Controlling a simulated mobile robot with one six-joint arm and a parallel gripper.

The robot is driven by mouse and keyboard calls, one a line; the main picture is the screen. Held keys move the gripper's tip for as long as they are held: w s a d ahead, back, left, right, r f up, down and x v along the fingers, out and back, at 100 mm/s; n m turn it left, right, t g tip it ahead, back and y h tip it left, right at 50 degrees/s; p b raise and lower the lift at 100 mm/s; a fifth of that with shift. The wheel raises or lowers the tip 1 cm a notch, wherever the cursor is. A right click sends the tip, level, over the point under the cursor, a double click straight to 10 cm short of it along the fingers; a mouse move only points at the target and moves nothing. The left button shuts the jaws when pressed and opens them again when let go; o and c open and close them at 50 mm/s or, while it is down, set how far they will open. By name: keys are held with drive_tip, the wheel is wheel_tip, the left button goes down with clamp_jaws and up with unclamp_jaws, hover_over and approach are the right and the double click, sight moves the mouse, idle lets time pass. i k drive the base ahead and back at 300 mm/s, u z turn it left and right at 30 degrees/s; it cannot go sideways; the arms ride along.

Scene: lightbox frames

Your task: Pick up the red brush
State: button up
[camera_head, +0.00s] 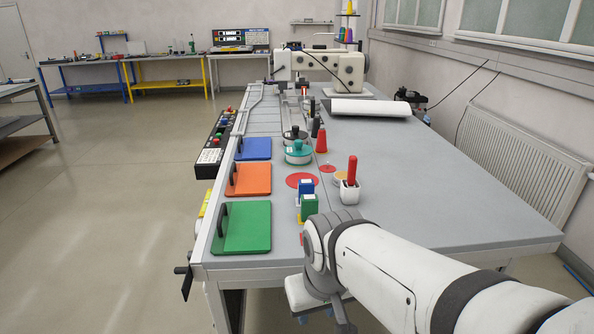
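A red upright handle (352,170), which looks like the red brush, stands in a small white holder (349,192) on the grey table (440,200). Its lower end is hidden inside the holder. My arm comes in from the lower right, and my gripper (322,312) is at the table's near edge, in front of and below the holder and apart from it. The gripper's fingers are mostly cut off by the bottom edge, so I cannot tell whether they are open.
A green and a blue block-like item (309,206) stand left of the holder. Green (243,228), orange (249,179) and blue (254,148) boards line the left edge. A red cone (321,141) and teal-lidded container (298,153) stand behind. The table's right side is clear.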

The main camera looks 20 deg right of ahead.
sight(353, 162)
drive_tip(key=z, duration=0.05)
drive_tip(key=i, duration=1)
drive_tip(key=u, duration=0.05)
